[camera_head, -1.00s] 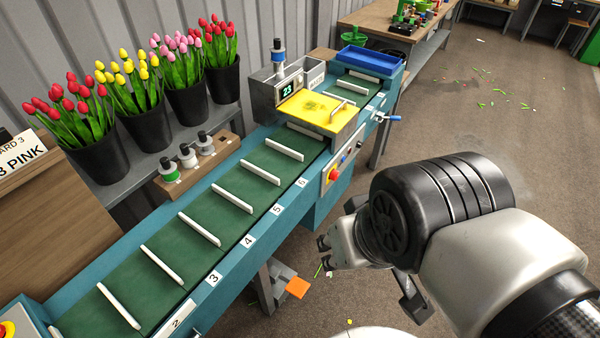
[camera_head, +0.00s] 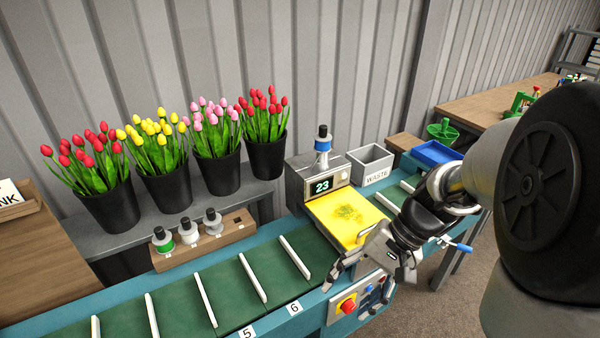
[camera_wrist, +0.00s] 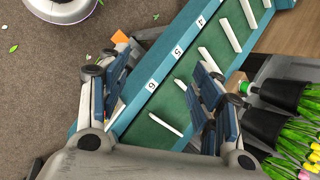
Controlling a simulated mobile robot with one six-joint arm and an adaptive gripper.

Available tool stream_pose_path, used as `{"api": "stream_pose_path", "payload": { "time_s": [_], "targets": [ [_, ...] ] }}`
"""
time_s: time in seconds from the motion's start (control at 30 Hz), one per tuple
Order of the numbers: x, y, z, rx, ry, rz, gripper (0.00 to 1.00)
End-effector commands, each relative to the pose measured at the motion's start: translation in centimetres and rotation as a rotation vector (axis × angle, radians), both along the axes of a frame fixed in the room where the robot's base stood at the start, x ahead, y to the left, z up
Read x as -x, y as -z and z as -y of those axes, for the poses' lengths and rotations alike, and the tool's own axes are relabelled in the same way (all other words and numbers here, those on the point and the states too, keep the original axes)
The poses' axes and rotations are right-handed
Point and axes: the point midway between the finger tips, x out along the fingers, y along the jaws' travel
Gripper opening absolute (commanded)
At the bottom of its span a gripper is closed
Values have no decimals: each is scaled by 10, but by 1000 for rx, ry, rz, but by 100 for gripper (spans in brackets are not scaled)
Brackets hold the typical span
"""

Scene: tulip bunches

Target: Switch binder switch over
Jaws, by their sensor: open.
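The binder (camera_head: 318,183) is a grey box reading 23, with a yellow cover (camera_head: 346,217) over the conveyor. Below the cover, on the belt's front side, is a control panel (camera_head: 341,311) with a red button on yellow (camera_head: 347,305) and small blue and red controls (camera_head: 368,290). Which control is the binder switch is too small to tell. My gripper (camera_head: 352,284) is open and empty, pointing down in front of the panel and partly hiding it. In the wrist view my spread fingers (camera_wrist: 160,88) have the belt's numbered edge behind them.
The green belt (camera_head: 232,284) has white dividers. A blue-handled lever (camera_head: 463,247) sticks out right of my gripper. Tulip buckets (camera_head: 218,172) and small bottles (camera_head: 190,230) stand behind the belt. A grey WASTE bin (camera_head: 371,166) and blue tray (camera_head: 436,153) are beyond the binder.

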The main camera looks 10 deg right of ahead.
Motion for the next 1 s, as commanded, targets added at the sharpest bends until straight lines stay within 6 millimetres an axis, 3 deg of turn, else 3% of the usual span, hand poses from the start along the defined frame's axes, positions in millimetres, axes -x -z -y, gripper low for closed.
{"api": "stream_pose_path", "payload": {
  "time_s": [0.03, 0.3, 0.5, 0.8, 1.0],
  "targets": [
    [-9, 19, 10, -68, 63, -43, 59],
    [-49, 108, 64, -432, 401, -152, 59],
    [-58, 190, 111, -698, 679, -168, 59],
    [-33, 326, 162, -1060, 1124, -102, 59],
    [-7, 394, 170, -1214, 1356, -31, 59]
  ]
}}
